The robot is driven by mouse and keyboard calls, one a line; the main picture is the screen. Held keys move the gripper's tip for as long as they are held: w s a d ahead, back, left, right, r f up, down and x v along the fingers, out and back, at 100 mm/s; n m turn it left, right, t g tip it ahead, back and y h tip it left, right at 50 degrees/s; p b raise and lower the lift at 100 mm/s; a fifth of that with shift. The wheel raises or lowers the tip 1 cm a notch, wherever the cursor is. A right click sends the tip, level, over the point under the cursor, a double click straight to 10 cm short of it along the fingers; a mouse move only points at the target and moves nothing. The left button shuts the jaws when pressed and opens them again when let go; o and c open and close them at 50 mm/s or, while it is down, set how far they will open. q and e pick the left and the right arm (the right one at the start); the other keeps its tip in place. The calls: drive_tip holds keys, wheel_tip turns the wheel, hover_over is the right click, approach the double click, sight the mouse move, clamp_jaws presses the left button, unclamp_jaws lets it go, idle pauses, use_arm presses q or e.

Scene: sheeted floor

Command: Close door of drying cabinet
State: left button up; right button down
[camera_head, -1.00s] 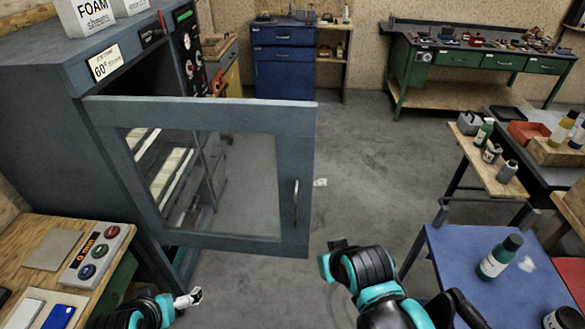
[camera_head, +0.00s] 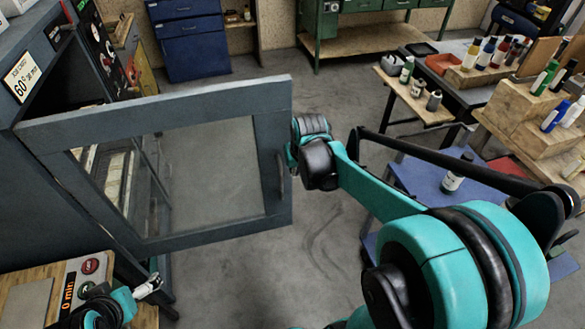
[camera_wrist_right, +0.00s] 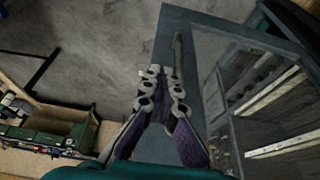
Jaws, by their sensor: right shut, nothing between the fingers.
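The drying cabinet (camera_head: 30,205) stands at the left of the head view. Its grey framed glass door (camera_head: 200,101) stands wide open, reaching out to the right. A vertical bar handle (camera_head: 281,172) is near the door's free edge; it also shows in the right wrist view (camera_wrist_right: 178,52). My right gripper (camera_head: 292,156) is at that free edge, close to the handle. In the right wrist view its fingers (camera_wrist_right: 161,78) are together and empty, beside the door frame. I cannot tell whether they touch the door. My left gripper (camera_head: 149,286) is low at the left, below the door; its finger opening is unclear.
Benches with bottles and a green workbench (camera_head: 325,22) lie beyond. The floor right of the door is open.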

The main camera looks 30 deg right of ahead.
drive_tip(key=w+d+f+b, duration=0.1)
drive_tip(key=w+f+b, duration=0.2)
drive_tip(key=w+f, duration=0.3)
drive_tip(key=shift+w+d+f, duration=0.15)
drive_tip(key=shift+w+d, duration=0.1)
